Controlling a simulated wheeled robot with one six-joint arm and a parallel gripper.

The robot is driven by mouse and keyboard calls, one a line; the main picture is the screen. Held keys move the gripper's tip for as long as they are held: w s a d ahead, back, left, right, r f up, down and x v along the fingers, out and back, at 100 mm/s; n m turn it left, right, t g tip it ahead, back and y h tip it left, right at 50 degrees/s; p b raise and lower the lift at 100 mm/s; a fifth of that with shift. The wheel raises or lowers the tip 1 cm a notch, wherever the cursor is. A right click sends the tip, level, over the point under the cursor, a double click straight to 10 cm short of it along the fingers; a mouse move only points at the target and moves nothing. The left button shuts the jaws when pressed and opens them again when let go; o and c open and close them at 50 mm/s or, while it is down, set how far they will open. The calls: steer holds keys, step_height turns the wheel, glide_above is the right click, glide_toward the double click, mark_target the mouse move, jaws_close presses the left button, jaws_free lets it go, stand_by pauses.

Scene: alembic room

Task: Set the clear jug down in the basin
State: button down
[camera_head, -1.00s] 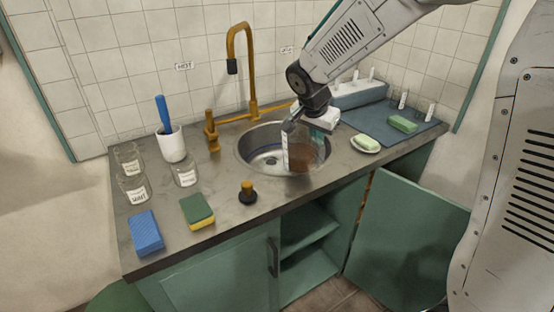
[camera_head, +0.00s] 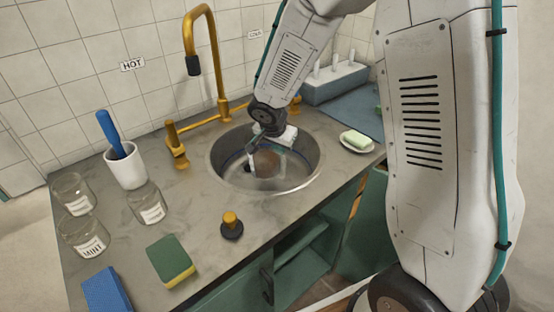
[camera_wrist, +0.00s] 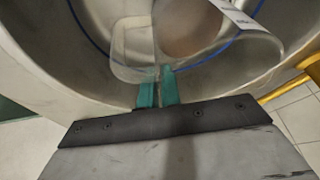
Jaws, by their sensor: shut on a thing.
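The clear jug (camera_head: 268,162) is inside the round metal basin (camera_head: 228,178), with something brown showing through it and a white label on its side. My gripper (camera_head: 272,138) reaches down into the basin from above and is shut on the jug. In the wrist view, the teal fingertips (camera_wrist: 157,90) close on a clear part of the jug (camera_wrist: 135,50), and the basin wall (camera_wrist: 55,65) curves around it. I cannot tell whether the jug's bottom touches the basin floor.
A gold tap (camera_head: 205,70) arches behind the basin. A black and gold plug (camera_head: 232,226) stands in front of it. A soap dish (camera_head: 357,142) is to the right. Glass jars (camera_head: 83,236), a white cup (camera_head: 126,168) and sponges (camera_head: 170,261) are at the left.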

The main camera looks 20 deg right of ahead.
steer(key=shift+f, duration=2.05)
steer(key=c, duration=1.6)
jaws_free()
steer(key=shift+f, duration=0.1)
steer(key=s+r+n, duration=0.1)
steer(key=s+r, duration=0.4)
steer(key=r, duration=0.4)
steer(key=s+r+n, duration=0.1)
steer(key=s+r, duration=0.4)
steer(key=r, duration=0.4)
steer(key=s+r+n+g+y, duration=0.1)
steer(key=s+r+n, duration=0.2)
steer(key=s, duration=0.8)
steer(key=s+r+n+g+y, duration=0.1)
steer(key=s+r+n, duration=0.3)
steer(key=s, duration=0.8)
steer(key=shift+s+d+n+y, duration=0.2)
steer(key=shift+s+n+y, duration=0.05)
steer(key=shift+n+y, duration=0.3)
